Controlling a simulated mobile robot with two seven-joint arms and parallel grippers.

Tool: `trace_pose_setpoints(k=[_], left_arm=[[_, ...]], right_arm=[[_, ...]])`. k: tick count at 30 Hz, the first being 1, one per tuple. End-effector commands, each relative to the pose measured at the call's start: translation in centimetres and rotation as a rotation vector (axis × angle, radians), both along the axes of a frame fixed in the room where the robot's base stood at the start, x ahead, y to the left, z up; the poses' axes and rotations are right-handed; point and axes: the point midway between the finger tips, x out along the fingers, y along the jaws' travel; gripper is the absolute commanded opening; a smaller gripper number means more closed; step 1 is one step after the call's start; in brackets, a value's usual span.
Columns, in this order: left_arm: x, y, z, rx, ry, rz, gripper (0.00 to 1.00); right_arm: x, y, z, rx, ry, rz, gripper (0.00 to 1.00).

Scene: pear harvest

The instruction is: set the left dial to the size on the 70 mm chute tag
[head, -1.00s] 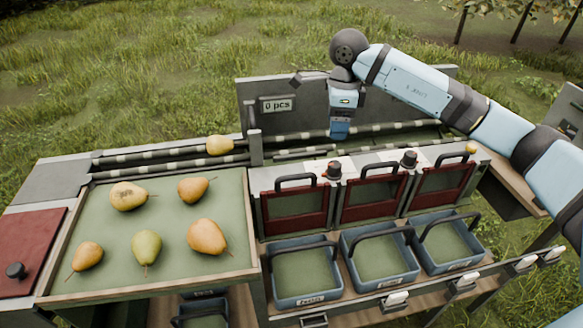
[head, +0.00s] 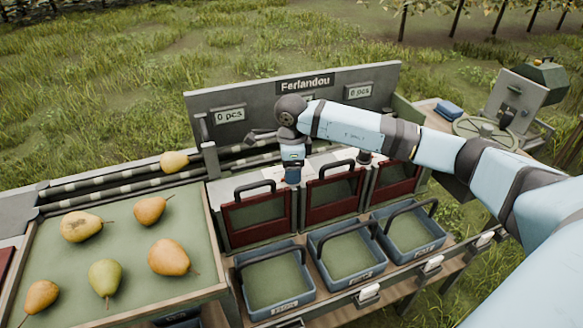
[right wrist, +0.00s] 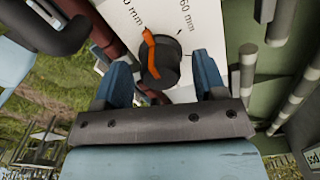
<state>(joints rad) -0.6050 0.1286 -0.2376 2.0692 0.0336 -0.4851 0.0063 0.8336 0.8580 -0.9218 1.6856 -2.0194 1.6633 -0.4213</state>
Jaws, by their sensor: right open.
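The left dial (right wrist: 160,62) is a black knob with an orange pointer on a white plate, seen in the right wrist view. A "60 mm" mark is printed to its upper right, and another mark, its first digit unclear, to its upper left. The pointer's upper end lies nearer the left mark. My right gripper (right wrist: 164,82) is open, with one blue finger on each side of the dial; contact is unclear. In the head view my right gripper (head: 292,174) hides this dial. The chute tags are too small to read. My left gripper is out of view.
A second dial (head: 364,157) stands to the right. Red-framed gates (head: 258,238) with black handles line the chutes above blue crates (head: 247,290). A tray (head: 130,222) of several pears is at left; one pear (head: 174,161) lies on the rollers. A "Ferlandou" panel (head: 380,75) stands behind.

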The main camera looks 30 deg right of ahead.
Motion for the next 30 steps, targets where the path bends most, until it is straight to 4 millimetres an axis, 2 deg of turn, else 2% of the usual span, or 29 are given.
trace_pose_setpoints(k=[8,11,15,23,30], left_arm=[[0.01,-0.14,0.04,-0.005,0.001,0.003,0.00],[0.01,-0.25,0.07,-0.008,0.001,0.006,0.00],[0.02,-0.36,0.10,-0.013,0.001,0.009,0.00],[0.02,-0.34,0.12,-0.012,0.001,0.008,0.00],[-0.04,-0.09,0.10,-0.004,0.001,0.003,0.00]], right_arm=[[0.01,0.00,-0.18,0.000,0.000,0.000,0.65],[0.01,0.00,-0.17,0.000,0.000,0.000,0.46],[0.01,0.00,-0.16,0.000,0.000,0.000,0.15],[0.02,-0.01,-0.14,0.000,0.000,-0.018,0.15],[0.04,-0.03,-0.13,0.000,0.000,-0.120,0.15]])
